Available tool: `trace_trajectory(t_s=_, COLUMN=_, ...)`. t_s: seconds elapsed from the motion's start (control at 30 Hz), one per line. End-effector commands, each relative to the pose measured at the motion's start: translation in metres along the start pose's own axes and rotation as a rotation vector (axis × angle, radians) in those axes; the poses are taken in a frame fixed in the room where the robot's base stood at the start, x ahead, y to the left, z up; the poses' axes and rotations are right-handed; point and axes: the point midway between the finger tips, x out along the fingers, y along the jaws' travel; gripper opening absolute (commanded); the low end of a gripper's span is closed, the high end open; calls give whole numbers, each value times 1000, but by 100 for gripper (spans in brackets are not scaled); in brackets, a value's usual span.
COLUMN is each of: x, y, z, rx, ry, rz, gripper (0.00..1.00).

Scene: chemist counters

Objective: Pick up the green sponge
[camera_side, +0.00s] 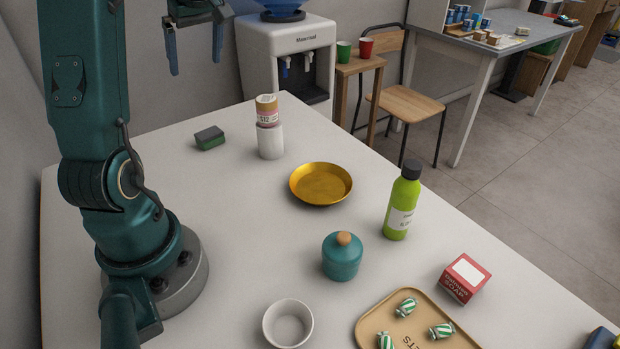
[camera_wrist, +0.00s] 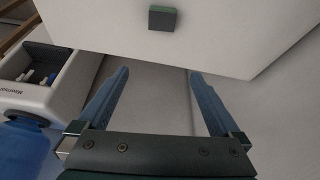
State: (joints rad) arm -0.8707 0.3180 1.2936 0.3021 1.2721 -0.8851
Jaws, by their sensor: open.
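The green sponge (camera_side: 210,138) lies flat on the white table (camera_side: 240,230) at its far left part. It has a dark grey top layer over a green body. In the wrist view the sponge (camera_wrist: 162,18) shows near the top edge, beyond my fingertips. My gripper (camera_side: 196,66) hangs well above the table at the top of the side view, higher than the sponge. Its two blue fingers are spread apart with nothing between them, as the wrist view also shows (camera_wrist: 158,76).
A gold dish (camera_side: 321,184), green bottle (camera_side: 402,205), teal jar (camera_side: 342,258), white bowl (camera_side: 288,323), red soap box (camera_side: 464,278) and tan tray (camera_side: 372,318) occupy the table further forward. A water dispenser (camera_side: 255,62) stands behind.

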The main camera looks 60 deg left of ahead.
Motion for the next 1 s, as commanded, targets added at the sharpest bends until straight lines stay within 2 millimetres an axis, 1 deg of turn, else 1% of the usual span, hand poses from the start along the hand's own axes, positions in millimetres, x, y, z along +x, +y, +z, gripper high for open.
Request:
trace_trajectory(t_s=0.27, x=40, y=-1, z=19, rx=5, ry=-4, rz=-2, gripper=100)
trace_trajectory(t_s=0.3, x=51, y=-1, z=23, rx=7, ry=-6, rz=-5, gripper=100)
trace_trajectory(t_s=0.37, x=65, y=-1, z=29, rx=7, ry=-7, rz=-4, gripper=100)
trace_trajectory(t_s=0.43, x=83, y=-1, z=37, rx=8, ry=-8, rz=-6, gripper=100)
trace_trajectory(t_s=0.57, x=110, y=-1, z=48, rx=7, ry=-6, rz=-3, gripper=100)
trace_trajectory(t_s=0.7, x=125, y=0, z=52, rx=4, ry=-3, rz=1, gripper=100)
trace_trajectory(t_s=1.0, x=159, y=0, z=51, rx=3, ry=-2, rz=1, gripper=100)
